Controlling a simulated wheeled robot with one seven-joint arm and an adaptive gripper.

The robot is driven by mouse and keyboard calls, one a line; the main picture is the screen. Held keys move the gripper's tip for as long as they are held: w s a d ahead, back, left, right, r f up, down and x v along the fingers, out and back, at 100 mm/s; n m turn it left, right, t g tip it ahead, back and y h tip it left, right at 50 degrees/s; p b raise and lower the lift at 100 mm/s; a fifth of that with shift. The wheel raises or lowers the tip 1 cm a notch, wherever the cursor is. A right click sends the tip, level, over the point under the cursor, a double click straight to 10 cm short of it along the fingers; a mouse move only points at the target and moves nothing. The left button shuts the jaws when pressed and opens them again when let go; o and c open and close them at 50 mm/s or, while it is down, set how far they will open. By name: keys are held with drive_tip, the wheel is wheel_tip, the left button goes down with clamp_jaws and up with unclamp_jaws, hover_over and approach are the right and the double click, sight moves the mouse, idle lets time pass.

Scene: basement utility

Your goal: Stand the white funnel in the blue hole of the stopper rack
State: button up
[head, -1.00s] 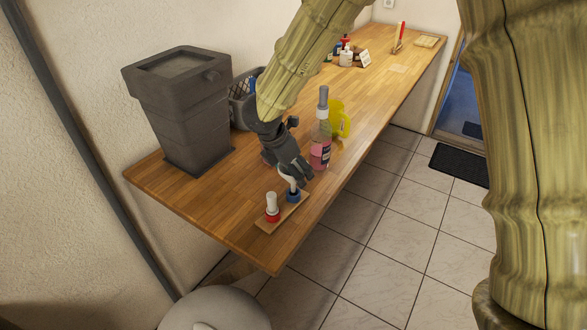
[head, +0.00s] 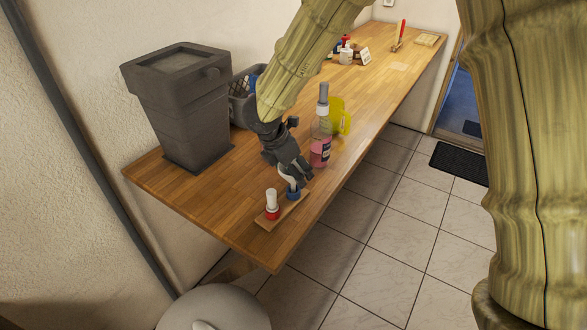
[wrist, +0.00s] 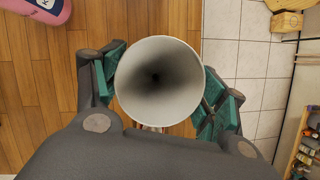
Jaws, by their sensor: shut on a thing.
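The white funnel (wrist: 158,80) is between the green-padded fingers of my gripper (wrist: 163,88), wide mouth toward the wrist camera. My gripper (head: 292,172) is shut on it. In the head view the funnel (head: 287,184) shows as a white piece under the fingers, partly hidden by them. It is right at the blue hole (head: 293,195) of the stopper rack (head: 264,225). I cannot tell how far its stem is inside. The rack's red hole (head: 272,214) holds another white piece (head: 271,197), standing upright.
A pink bottle (head: 320,153) with a grey cap and a yellow item (head: 339,116) stand just behind my gripper. A grey bin (head: 190,115) and a basket (head: 238,106) are at the left. The rack lies near the table's (head: 215,220) front edge.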

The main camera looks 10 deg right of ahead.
drive_tip(key=shift+f+b, duration=0.65)
drive_tip(key=shift+f, duration=0.15)
idle(0.6)
drive_tip(key=o, duration=1.1)
drive_tip(key=shift+r, duration=0.1)
